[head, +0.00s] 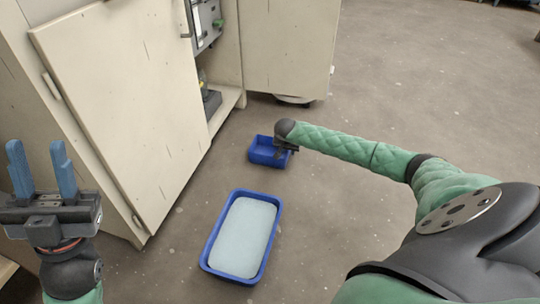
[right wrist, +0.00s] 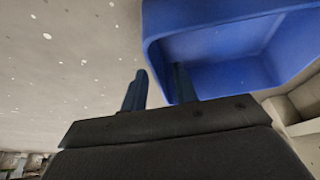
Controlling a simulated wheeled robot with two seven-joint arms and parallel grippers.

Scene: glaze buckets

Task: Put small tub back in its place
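The small blue tub (head: 264,158) stands on the floor in the middle of the head view, beside the cabinet. It looks empty. It fills the upper right of the right wrist view (right wrist: 220,45). My right gripper (head: 286,148) is at its right edge in the head view. In the right wrist view its fingers (right wrist: 160,88) are apart, one outside the tub's wall and one over its inner side. A strip of floor shows between the outer finger and the wall. My left gripper (head: 42,168) is open and empty at the far left, fingers pointing up.
A larger blue tub (head: 207,252) with pale blue contents stands on the floor in front. A cream cabinet (head: 130,95) with an open door (head: 290,45) stands at the left and back. A dark box (head: 212,103) is on its low shelf. Floor at the right is clear.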

